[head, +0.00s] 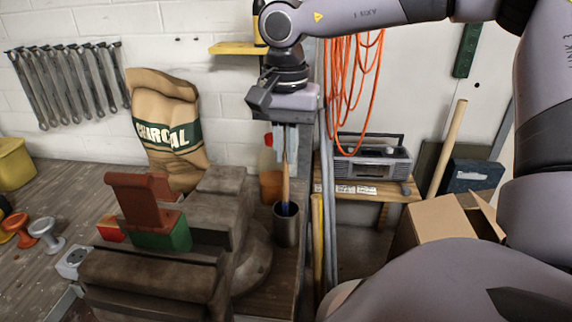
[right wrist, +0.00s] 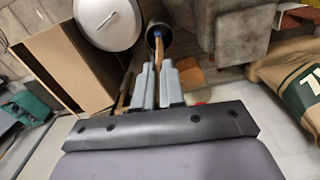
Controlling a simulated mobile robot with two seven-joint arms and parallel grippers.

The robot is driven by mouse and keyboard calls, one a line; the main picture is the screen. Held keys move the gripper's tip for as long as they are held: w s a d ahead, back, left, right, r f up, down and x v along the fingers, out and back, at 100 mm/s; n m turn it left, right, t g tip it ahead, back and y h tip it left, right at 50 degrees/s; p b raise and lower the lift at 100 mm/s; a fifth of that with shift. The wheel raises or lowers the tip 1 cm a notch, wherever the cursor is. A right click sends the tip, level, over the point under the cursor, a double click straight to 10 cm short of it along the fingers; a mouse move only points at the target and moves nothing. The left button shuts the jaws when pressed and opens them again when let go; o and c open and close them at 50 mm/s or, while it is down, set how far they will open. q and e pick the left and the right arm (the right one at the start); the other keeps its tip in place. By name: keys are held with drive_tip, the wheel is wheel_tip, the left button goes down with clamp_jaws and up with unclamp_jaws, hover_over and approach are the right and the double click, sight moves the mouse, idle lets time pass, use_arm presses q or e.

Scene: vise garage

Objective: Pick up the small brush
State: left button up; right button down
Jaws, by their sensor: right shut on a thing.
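The small brush (head: 285,184) has a thin wooden handle and a blue part lower down. It stands upright with its lower end inside a dark metal cup (head: 286,229) on the workbench, right of the vise. My right gripper (head: 285,152) points down from above and is shut on the top of the handle. In the right wrist view the handle (right wrist: 158,47) runs from between the fingertips (right wrist: 157,72) into the cup (right wrist: 153,36). The brush's lower end is hidden in the cup. My left gripper is not in view.
The large vise (head: 150,275) holds a green and red block (head: 162,232) left of the cup. An orange bottle (head: 270,172) stands behind the cup. A charcoal bag (head: 172,130) leans on the wall. A radio (head: 371,163) and cardboard box (head: 440,219) are at right.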

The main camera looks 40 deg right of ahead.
wheel_tip(320, 180, up, 15)
drive_tip(key=p, duration=0.1)
drive_tip(key=shift+r, duration=0.15)
idle(0.5)
